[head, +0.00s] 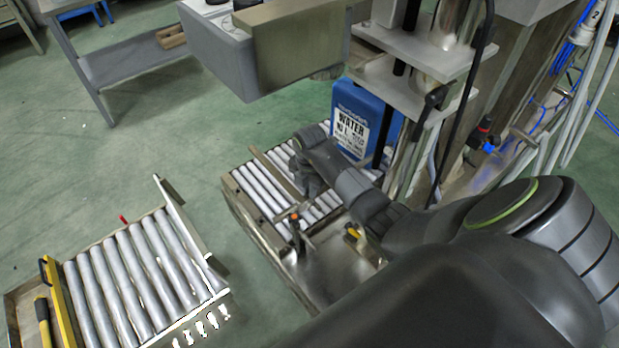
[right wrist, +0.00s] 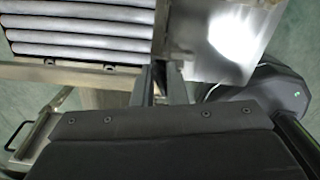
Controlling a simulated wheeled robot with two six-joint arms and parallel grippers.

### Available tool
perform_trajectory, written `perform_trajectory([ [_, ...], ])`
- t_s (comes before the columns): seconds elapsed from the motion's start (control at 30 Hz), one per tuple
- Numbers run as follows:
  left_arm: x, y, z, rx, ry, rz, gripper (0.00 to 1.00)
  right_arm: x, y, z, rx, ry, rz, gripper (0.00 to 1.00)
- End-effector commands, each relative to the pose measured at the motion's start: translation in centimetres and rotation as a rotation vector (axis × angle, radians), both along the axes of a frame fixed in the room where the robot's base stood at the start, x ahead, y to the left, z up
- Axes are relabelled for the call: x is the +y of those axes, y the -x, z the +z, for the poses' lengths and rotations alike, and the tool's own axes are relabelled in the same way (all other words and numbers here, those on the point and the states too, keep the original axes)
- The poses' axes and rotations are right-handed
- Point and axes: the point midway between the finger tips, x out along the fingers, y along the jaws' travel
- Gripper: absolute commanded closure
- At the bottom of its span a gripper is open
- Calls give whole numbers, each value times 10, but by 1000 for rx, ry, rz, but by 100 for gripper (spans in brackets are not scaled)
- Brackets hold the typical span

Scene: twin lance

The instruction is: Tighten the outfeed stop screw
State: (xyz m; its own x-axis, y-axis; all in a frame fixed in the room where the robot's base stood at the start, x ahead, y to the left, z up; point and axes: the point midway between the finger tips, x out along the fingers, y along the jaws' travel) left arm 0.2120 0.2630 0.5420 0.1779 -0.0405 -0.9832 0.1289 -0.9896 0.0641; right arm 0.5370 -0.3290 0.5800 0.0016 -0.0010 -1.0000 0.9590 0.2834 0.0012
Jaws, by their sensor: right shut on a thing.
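My right arm reaches in from the right in the head view. My right gripper (head: 311,190) is low over the roller conveyor (head: 262,190), near its bare metal end plate (head: 335,272). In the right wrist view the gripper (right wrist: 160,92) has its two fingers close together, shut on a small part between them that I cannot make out. The outfeed stop screw cannot be told apart with certainty. An orange-topped upright fitting (head: 294,218) stands at the conveyor's near side, and a yellow-marked fitting (head: 352,233) is on the plate. My left gripper is out of view.
A blue water container (head: 347,104) stands behind the rollers, close to my right arm. A separate roller section (head: 135,270) with a yellow bar (head: 62,300) is at lower left. A metal machine frame (head: 425,55) rises at right. Green floor is clear at left.

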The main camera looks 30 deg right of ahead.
Motion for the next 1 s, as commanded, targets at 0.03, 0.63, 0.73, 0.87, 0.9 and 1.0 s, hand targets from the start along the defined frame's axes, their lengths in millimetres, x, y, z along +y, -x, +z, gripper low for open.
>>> perform_trajectory([
  [0.03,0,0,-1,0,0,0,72,0,3,-3,7,0,-5,100],
  [0.63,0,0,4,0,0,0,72,0,3,-4,9,1,-357,100],
  [0.73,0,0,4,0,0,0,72,0,3,-4,9,1,-386,100],
  [0.87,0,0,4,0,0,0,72,0,3,-4,9,1,-388,100],
  [0.9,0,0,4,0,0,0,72,0,3,-4,9,1,-388,100],
  [1.0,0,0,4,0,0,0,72,0,3,-4,9,1,-386,76],
])
